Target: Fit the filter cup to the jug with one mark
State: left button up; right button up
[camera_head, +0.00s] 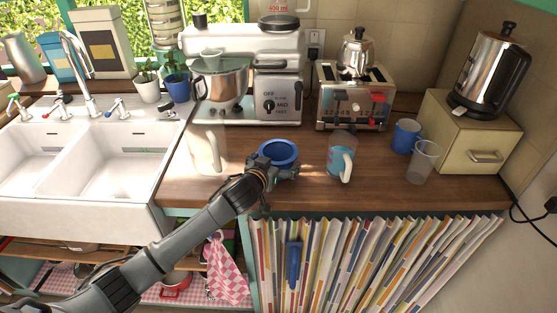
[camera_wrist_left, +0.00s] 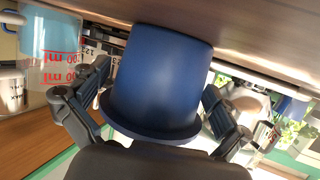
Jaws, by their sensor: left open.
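The blue filter cup (camera_head: 279,153) stands on the wooden counter, its wide rim upward. My left gripper (camera_head: 276,172) is at its near side. In the left wrist view the filter cup (camera_wrist_left: 158,75) appears between the two open fingers (camera_wrist_left: 158,105). I cannot tell whether they touch it. A clear jug with a pale handle and blue and red on its wall (camera_head: 341,158) stands to the right. A pale, washed-out jug (camera_head: 207,152) stands to the left. I cannot count the marks on either. A jug with red ml markings (camera_wrist_left: 50,60) shows in the left wrist view. My right gripper is not in view.
A clear tumbler (camera_head: 423,162) and a blue cup (camera_head: 405,136) stand further right. Behind are a coffee machine (camera_head: 279,97), a stand mixer (camera_head: 220,80) and a toaster (camera_head: 355,97). A white sink (camera_head: 85,158) is at left. Counter between cup and right jug is clear.

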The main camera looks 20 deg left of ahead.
aim_at(284, 146)
pick_arm(q)
jog(key=shift+w, duration=0.15)
jog(key=c, duration=1.2)
jog(key=shift+r, duration=0.5)
notch_tip(284, 146, up, 2)
jog(key=shift+r+b, duration=0.2)
jog(key=shift+b, duration=0.45)
jog(key=s+r, duration=0.2)
jog(key=s+d+r, duration=0.1)
jog(key=s+r, duration=0.1)
jog(key=r, duration=0.1)
jog(key=shift+s+b, duration=0.25)
jog(key=shift+b, duration=0.05)
jog(key=s+d+r, duration=0.1)
jog(key=s+r, duration=0.1)
jog(key=s, duration=0.2)
jog(key=s+r+b, duration=0.1)
jog(key=s+r, duration=0.1)
jog(key=s, duration=0.3)
jog(key=shift+s+d+r, duration=0.15)
jog(key=shift+d+r, duration=0.15)
jog(key=shift+d, duration=0.1)
